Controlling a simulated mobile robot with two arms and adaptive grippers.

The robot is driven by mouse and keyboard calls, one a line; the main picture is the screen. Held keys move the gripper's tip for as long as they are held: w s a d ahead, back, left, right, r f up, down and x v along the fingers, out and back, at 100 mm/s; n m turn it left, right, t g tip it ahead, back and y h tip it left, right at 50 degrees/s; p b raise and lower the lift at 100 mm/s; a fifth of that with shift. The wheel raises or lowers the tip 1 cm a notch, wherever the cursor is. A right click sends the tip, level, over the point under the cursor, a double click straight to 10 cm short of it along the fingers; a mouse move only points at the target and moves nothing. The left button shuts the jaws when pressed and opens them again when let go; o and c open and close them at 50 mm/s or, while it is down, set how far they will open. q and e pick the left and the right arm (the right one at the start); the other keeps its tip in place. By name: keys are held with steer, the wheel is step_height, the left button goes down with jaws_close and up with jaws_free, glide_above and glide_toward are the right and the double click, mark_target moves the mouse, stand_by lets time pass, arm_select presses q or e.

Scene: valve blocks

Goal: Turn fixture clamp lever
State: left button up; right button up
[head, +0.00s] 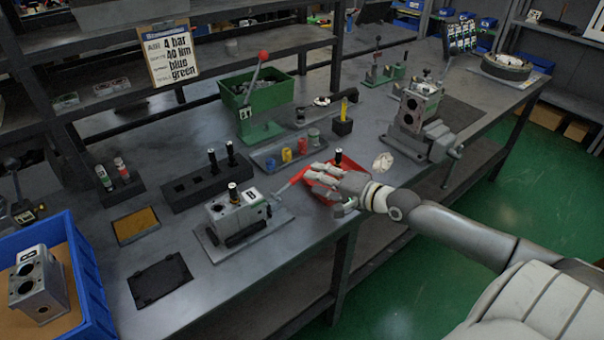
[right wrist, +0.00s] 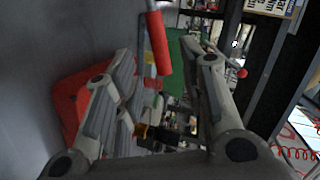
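The clamp fixture (head: 240,222) stands on the front part of the bench and holds a grey valve block (head: 236,208) with a black-topped plug upright in it. Its clamp lever (head: 291,182) has a red handle that slants up to the right from the fixture's right side. My right gripper (head: 314,177) is just right of the handle's end. In the right wrist view the red handle (right wrist: 158,43) shows between the spread fingers (right wrist: 160,62), toward the tips. The fingers look open, and I cannot tell whether they touch it. My left gripper is not in view.
A red tray (head: 318,194) lies below my right gripper. Behind it stand a plate with coloured caps (head: 287,155) and a green press (head: 262,131) with a red-knobbed lever. A blue bin (head: 92,292) is at the left, and another fixture (head: 412,120) is at the right.

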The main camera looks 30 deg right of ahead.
mark_target(303, 173)
steer(key=shift+x, duration=3.3)
steer(key=shift+r, duration=0.1)
steer(key=shift+c, duration=0.4)
jaws_close()
